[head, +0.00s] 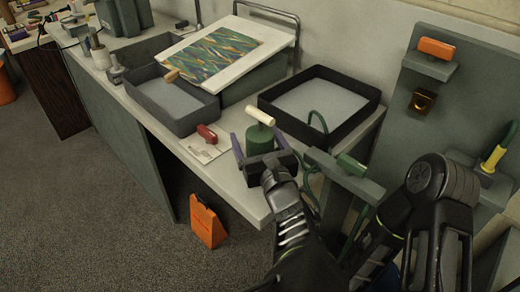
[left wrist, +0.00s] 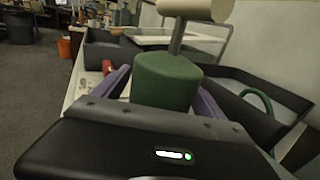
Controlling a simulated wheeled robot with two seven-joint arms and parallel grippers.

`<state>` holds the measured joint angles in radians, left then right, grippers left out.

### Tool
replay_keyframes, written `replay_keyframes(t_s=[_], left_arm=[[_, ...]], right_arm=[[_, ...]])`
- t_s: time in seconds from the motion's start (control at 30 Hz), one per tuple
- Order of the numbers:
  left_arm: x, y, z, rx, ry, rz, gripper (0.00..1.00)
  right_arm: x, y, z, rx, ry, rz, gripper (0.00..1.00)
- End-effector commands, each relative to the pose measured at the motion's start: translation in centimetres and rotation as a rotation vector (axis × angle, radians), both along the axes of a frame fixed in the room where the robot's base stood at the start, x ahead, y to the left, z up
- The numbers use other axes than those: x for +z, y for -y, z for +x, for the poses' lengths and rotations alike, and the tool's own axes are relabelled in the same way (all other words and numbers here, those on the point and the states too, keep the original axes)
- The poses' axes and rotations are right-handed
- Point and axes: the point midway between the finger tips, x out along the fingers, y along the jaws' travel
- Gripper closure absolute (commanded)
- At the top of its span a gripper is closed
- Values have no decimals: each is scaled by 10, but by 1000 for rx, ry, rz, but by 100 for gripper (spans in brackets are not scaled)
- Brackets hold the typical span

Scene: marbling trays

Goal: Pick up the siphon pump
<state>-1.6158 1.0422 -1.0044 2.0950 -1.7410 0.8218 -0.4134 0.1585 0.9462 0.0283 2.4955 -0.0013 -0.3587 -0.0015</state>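The siphon pump, taken to be the green cylinder with a cream cross handle, stands upright near the table's front edge; its green body (head: 259,140) and handle (head: 260,116) show in the head view. In the left wrist view its green body (left wrist: 165,82) is straight ahead, and the handle (left wrist: 195,10) is cut by the top edge. My left gripper (head: 259,146) is open, its purple fingers on either side of the body. A narrow gap shows at the left finger; contact at the right finger is unclear. My right gripper is out of view.
A black-walled tray (head: 372,97) stands behind the pump, and a grey tray (head: 180,125) is to the left. A red-handled item (head: 207,134) lies close by on the left. A grey-green bracket (head: 343,176) with a green block and green hose stands at right.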

Motion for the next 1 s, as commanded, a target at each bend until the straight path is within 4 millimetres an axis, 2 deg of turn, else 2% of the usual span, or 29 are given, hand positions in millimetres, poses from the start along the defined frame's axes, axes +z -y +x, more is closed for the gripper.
replay_keyframes(t_s=[0.07,0.83,1.0], left_arm=[[0,0,0,0,0,0,26],[0,0,0,0,0,0,89],[0,0,0,0,1,0,90]], right_arm=[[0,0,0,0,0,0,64],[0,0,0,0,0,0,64],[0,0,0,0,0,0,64]])
